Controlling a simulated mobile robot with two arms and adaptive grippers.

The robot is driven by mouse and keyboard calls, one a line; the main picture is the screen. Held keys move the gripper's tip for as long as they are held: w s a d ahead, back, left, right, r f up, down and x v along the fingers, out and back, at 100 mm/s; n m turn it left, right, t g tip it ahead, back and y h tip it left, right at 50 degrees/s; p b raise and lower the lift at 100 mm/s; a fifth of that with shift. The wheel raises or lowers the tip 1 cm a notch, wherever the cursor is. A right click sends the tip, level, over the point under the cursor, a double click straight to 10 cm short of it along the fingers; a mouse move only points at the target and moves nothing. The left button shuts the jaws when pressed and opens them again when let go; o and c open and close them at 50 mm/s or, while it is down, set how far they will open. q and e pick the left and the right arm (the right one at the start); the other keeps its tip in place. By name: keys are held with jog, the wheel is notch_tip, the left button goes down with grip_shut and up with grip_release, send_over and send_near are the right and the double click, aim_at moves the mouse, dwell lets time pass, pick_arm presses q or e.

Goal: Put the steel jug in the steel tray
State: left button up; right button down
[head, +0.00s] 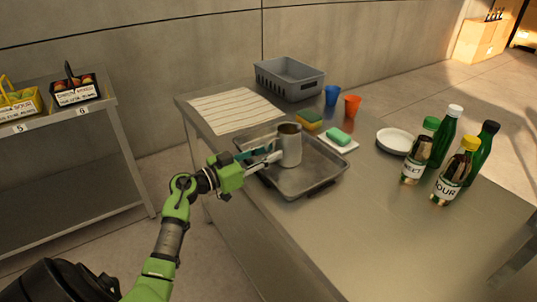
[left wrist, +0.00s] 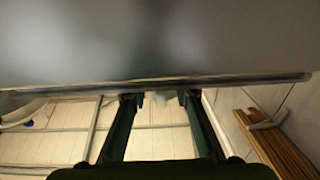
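The steel jug (head: 291,148) stands upright inside the steel tray (head: 312,183), on the steel table. My left gripper (head: 268,154) is at the jug's left side, above the tray's left rim, with its fingers pointing at the jug. In the left wrist view its two fingers (left wrist: 160,97) are apart, with a pale blur between the tips. A large blurred grey surface with a rim fills the top of that view; I cannot tell which object it is. Whether a finger touches the jug is not clear. My right gripper is out of view.
A striped cloth (head: 236,110), a grey crate (head: 290,80), cups (head: 352,106), sponges (head: 309,120) and a white plate (head: 395,140) lie behind the tray. Several bottles (head: 452,178) stand at right. The table front right of the tray is clear. A shelf (head: 75,125) with baskets is at left.

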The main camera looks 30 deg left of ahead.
pick_arm(q)
jog(key=v, duration=1.2)
